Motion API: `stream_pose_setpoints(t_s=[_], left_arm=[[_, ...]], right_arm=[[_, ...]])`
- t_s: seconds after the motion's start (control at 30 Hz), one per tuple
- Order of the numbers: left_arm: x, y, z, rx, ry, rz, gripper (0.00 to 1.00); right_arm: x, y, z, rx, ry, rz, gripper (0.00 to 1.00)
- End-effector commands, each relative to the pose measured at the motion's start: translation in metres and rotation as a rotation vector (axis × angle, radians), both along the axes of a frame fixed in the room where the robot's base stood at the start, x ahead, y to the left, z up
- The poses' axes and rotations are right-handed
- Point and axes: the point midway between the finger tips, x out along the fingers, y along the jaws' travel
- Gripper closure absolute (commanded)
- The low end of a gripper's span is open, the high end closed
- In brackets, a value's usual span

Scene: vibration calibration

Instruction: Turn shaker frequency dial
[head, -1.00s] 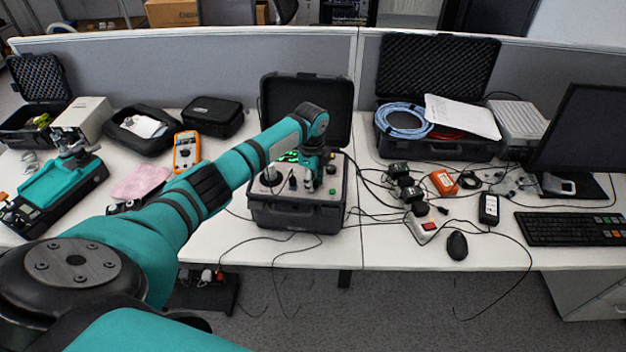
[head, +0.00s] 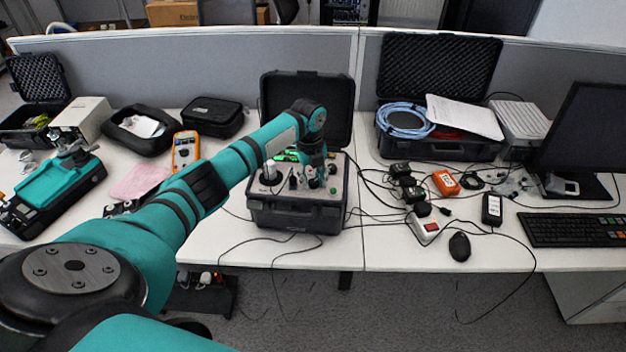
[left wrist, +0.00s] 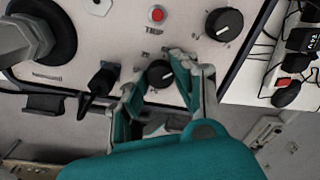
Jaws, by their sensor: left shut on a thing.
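The shaker case (head: 285,217) stands open on the desk, its light panel (left wrist: 110,20) facing up. My left gripper (left wrist: 159,70) is at the panel, with one finger on each side of a small black dial (left wrist: 158,75) and shut on it. In the head view my left gripper (head: 312,184) comes down over the right part of the panel, and its wrist hides part of it. A larger black dial (left wrist: 224,24) with a white mark sits up and right of the gripper. The dial labels are too small to read. My right gripper is not in view.
A red button (left wrist: 156,14), a black plug (left wrist: 103,80) and a grey metal shaker body (left wrist: 25,40) are close around the gripper. The open black lid (head: 335,105) stands behind. Cables and a power strip (head: 425,228) lie to the right.

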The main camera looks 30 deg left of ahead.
Motion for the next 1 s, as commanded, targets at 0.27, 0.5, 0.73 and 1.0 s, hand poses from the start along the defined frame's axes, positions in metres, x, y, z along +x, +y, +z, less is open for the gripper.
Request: stream_pose_setpoints(t_s=[0.27,0.5,0.73,1.0], left_arm=[[0.0014,-0.001,0.0018,-0.003,-0.004,-0.034,1.0],[0.0012,-0.001,0.0017,-0.003,-0.004,-0.035,1.0],[0.0009,-0.0009,0.0012,-0.002,-0.003,-0.034,0.62],[0.0006,-0.0001,0.0056,-0.001,-0.003,-0.034,0.62]], right_arm=[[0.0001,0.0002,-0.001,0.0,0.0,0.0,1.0],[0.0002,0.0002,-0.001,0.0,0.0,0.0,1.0],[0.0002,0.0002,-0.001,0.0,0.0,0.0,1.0],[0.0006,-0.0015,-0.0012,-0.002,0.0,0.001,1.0]])
